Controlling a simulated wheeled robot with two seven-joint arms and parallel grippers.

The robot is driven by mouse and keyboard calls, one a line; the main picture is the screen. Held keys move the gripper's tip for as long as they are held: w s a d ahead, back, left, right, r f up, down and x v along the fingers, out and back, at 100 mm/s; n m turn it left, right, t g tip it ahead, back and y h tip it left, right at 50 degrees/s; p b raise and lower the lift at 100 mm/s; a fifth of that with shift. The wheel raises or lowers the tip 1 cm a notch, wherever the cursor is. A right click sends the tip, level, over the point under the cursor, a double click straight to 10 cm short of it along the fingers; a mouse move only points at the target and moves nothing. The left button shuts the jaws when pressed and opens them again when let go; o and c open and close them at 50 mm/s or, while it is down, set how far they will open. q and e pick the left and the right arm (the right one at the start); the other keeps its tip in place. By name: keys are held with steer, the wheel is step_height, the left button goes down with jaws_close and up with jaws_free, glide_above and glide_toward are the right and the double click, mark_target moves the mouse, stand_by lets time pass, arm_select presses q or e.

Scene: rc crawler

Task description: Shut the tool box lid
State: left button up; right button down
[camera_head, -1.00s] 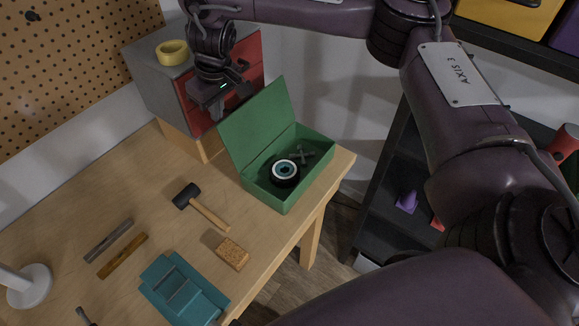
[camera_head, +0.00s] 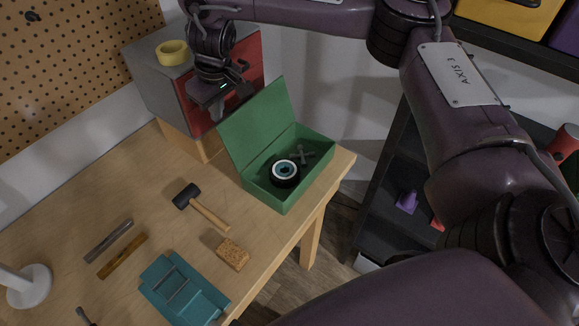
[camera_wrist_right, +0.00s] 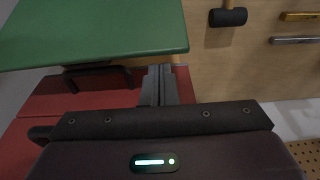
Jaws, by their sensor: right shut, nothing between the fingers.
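The green tool box (camera_head: 285,203) stands on the workbench with its lid (camera_head: 258,122) raised and leaning back, open. My right gripper (camera_head: 220,112) is behind the raised lid, in front of the red drawer cabinet. In the right wrist view its fingers (camera_wrist_right: 158,72) are shut and empty, pointing toward the bench, close to the edge of the lid (camera_wrist_right: 95,28). I cannot tell whether they touch the lid. My left gripper is not in view.
A grey cabinet with red drawers (camera_head: 186,98) stands close behind the lid, with a yellow ring (camera_head: 173,53) on top. A dark shelf stands at right.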

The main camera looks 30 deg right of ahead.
steer(key=shift+f, duration=0.1)
stand_by(0.6)
steer(key=shift+s+d+f, duration=0.25)
steer(key=shift+s+f, duration=0.25)
steer(key=shift+s, duration=0.2)
steer(key=shift+s+d+f, duration=0.3)
steer(key=shift+s+f, duration=0.25)
steer(key=shift+s, duration=0.2)
steer(key=shift+s+d+f, duration=0.25)
steer(key=shift+s+f, duration=0.25)
steer(key=shift+s, duration=0.2)
steer(key=shift+s+d, duration=0.65)
steer(key=shift+s, duration=1.1)
step_height(320, 180, up, 8)
steer(key=p, duration=1)
glide_above(234, 136)
steer(key=s+d, duration=0.1)
steer(key=s, duration=0.3)
steer(key=shift+d, duration=0.15)
steer(key=shift+f, duration=0.1)
